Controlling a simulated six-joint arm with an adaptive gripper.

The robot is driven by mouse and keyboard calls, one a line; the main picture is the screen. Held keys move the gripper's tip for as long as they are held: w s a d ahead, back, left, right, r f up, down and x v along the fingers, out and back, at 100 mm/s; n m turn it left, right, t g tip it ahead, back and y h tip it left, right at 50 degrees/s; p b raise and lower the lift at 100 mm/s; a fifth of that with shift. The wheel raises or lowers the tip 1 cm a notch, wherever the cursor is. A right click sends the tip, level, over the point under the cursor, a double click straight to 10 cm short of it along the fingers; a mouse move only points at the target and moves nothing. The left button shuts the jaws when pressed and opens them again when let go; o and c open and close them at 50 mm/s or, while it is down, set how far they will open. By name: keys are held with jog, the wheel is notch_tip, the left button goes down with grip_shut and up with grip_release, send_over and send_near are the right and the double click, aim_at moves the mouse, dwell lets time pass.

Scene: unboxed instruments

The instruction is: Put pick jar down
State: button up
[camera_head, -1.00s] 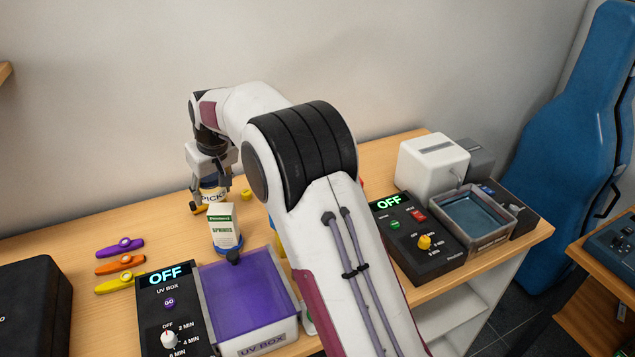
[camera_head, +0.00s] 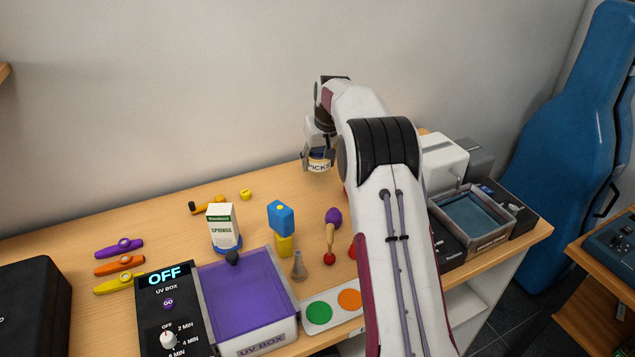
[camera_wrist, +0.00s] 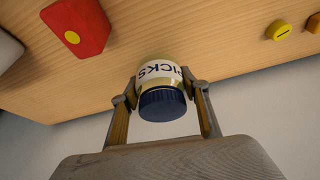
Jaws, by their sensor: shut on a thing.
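The pick jar (camera_head: 319,164) is cream with a white "PICKS" label and a dark blue lid. My gripper (camera_head: 318,158) is shut on it near the back of the table, by the wall. In the wrist view the jar (camera_wrist: 160,85) sits between the two fingers of my gripper (camera_wrist: 162,92), its blue lid toward the palm. I cannot tell whether the jar's base touches the wooden table (camera_head: 275,205) or hangs just above it.
A red block (camera_wrist: 78,28) and a yellow round piece (camera_wrist: 283,29) lie near the jar. A blue and yellow item (camera_head: 281,222), a purple-topped maraca (camera_head: 332,225), the springs carton (camera_head: 223,228) and the UV box (camera_head: 245,300) stand in front. Bare table lies left of the jar.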

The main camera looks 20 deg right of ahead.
aim_at(318, 171)
jog(key=shift+w+r, duration=0.3)
jog(key=shift+r, duration=0.25)
jog(key=shift+s, duration=0.1)
jog(key=shift+f, duration=0.15)
jog(key=shift+f, duration=2.4)
jog(key=shift+f, duration=0.15)
jog(key=o, duration=1.2)
